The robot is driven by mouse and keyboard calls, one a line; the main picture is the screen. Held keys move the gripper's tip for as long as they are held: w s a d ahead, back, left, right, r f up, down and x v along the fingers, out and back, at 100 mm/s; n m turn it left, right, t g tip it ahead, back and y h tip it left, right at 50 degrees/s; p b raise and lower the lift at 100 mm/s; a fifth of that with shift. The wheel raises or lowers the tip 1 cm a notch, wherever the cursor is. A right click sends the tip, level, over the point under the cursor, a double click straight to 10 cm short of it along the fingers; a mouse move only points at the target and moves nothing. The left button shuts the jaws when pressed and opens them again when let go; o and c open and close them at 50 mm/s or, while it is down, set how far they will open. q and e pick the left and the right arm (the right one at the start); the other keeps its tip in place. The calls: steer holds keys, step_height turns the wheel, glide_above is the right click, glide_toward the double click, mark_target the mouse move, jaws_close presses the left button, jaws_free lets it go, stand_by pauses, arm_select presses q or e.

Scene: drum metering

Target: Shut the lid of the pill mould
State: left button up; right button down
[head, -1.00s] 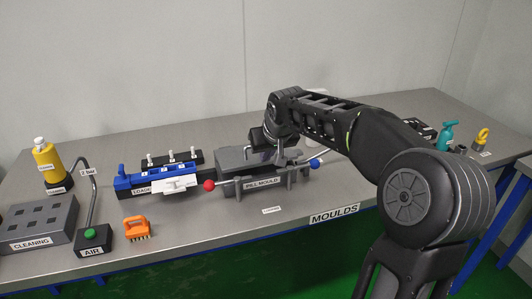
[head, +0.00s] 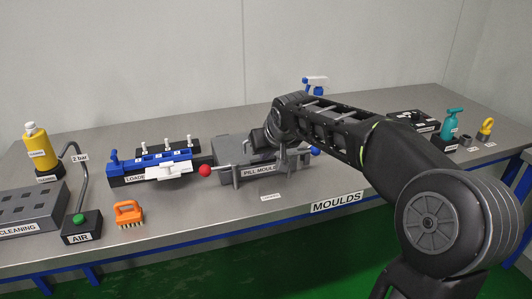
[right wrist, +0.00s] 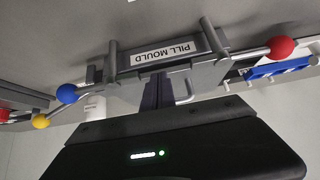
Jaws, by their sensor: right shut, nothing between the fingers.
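The pill mould (head: 228,150) is a dark grey block with a flat top and a white label on its front. It stands mid-table, with a bar ending in a red ball (head: 205,170) on the left and a blue ball (head: 315,151) on the right. In the right wrist view the mould (right wrist: 125,62) appears upside down. My right gripper (right wrist: 163,98) is shut and empty, its fingertips close to the mould's front near the label; I cannot tell whether they touch. In the head view my right arm hides the mould's right rear, and the lid's angle is unclear. My left gripper is out of view.
The blue loader (head: 150,162) with a white piece stands left of the mould. An orange brush (head: 129,213), the air nozzle stand (head: 82,226) and a yellow bottle (head: 38,150) are further left. The table's front strip is mostly clear.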

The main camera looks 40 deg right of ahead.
steer(key=w+r+p+v, duration=0.1)
steer(key=p+v, duration=0.1)
steer(key=v, duration=1.1)
steer(key=shift+w+d+p, duration=0.15)
steer(key=shift+p, duration=0.2)
